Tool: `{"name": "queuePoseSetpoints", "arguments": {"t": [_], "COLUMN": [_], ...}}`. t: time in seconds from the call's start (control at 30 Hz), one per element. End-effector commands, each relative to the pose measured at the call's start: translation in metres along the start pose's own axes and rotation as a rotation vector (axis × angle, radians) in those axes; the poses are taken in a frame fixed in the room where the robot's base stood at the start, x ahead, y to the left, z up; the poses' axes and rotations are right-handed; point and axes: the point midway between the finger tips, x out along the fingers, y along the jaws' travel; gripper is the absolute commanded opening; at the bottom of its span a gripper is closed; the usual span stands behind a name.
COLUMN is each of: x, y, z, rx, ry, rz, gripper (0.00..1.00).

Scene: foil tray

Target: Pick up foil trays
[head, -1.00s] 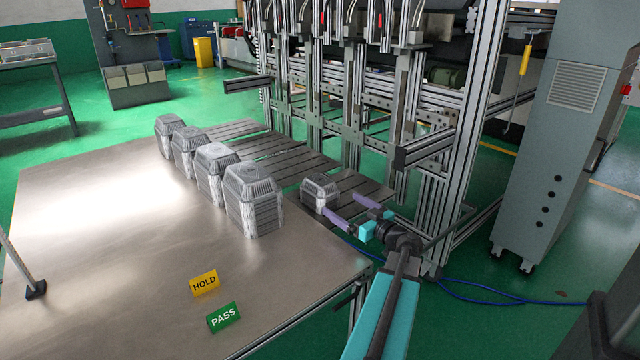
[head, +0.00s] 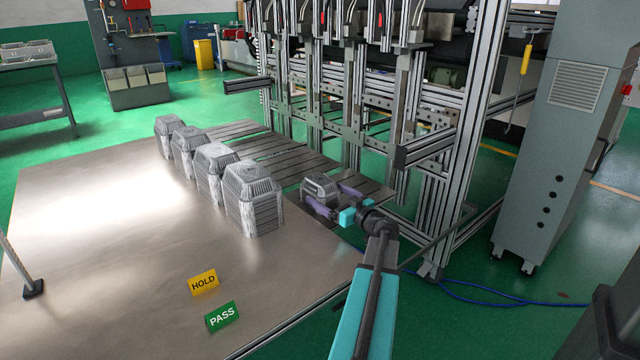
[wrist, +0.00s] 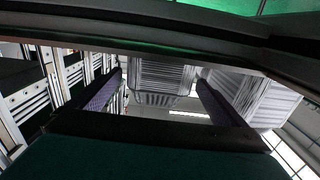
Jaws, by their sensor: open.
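A small stack of foil trays (head: 318,186) stands at the near right end of the slatted metal surface. My gripper (head: 335,196) is open, with its purple fingers on either side of this stack. In the wrist view, the stack (wrist: 160,78) shows between the two fingers (wrist: 158,98). I cannot tell whether the fingers touch it. Four taller grey stacks stand in a row to the left; the nearest tall stack (head: 254,200) is close to my left finger and also shows at the right in the wrist view (wrist: 255,95).
The steel table (head: 110,240) is mostly bare at the left. A yellow HOLD sign (head: 204,282) and a green PASS sign (head: 222,316) stand near its front. A metal frame machine (head: 440,170) rises behind the slats. A grey cabinet (head: 560,130) stands at the right.

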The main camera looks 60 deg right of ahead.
Motion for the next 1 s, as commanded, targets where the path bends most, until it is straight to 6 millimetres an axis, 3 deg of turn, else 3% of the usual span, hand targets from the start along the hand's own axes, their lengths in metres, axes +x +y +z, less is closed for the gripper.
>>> {"name": "queuePoseSetpoints", "arguments": {"t": [0.23, 0.63, 1.0], "x": [0.007, 0.048, 0.051], "y": [0.001, 0.003, 0.002], "z": [0.001, -0.001, -0.002], "rx": [-0.001, -0.001, 0.0], "ry": [0.0, 0.0, 0.0], "rz": [-0.001, 0.0, 0.002], "gripper": [0.96, 0.96, 0.96]}}
